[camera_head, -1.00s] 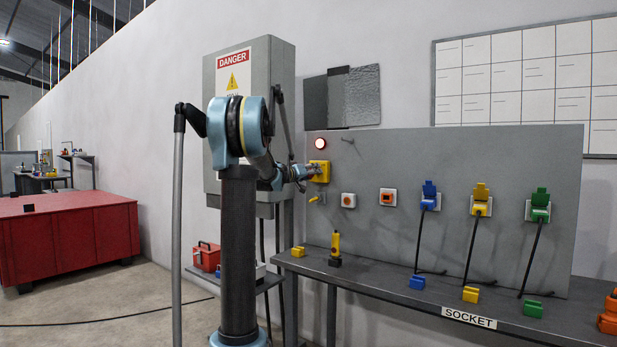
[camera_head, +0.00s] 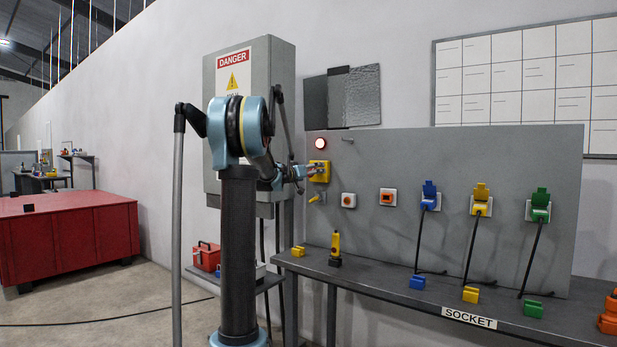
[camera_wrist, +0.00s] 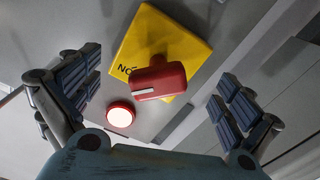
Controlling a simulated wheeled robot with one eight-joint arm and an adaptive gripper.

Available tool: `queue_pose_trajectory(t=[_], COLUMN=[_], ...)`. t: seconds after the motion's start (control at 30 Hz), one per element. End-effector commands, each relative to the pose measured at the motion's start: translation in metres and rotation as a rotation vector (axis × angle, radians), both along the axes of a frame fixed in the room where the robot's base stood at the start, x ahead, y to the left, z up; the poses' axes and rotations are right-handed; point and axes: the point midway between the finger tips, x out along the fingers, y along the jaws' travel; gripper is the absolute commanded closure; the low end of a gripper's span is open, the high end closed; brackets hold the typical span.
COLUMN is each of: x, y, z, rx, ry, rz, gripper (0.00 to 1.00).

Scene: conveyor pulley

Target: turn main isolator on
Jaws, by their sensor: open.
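The main isolator is a yellow box (camera_wrist: 180,45) with a red rotary handle (camera_wrist: 158,78) in the wrist view. Part of a label shows beside the handle. In the head view the yellow box (camera_head: 320,171) is on the left part of the grey panel, under a round lit lamp (camera_head: 320,144). My gripper (camera_wrist: 160,100) is open, its two padded fingers on either side of the red handle, with visible gaps to both. In the head view my gripper (camera_head: 305,172) is right at the yellow box, and its fingers are small there. The handle's touching state is none that I can see.
The lit lamp (camera_wrist: 121,115) also shows in the wrist view, close to the handle. An orange switch (camera_head: 349,200) and another (camera_head: 388,197) are to the right. Blue, yellow and green sockets follow. A shelf (camera_head: 400,290) runs below. A grey DANGER cabinet (camera_head: 270,80) stands behind my arm.

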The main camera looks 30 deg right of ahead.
Motion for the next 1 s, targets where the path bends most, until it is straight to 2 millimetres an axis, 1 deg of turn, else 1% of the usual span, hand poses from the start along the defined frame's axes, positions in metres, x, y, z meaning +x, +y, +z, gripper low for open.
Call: queue_pose_trajectory(t=[0.23, 0.33, 1.0], x=[0.0, -0.001, -0.022], y=[0.0, 0.003, 0.053], z=[0.0, 0.0, 0.0], rx=[0.0, 0.0, 0.0], ry=[0.0, 0.0, 0.001], rz=[-0.001, 0.0, 0.0], gripper=[0.0, 0.0, 0.0])
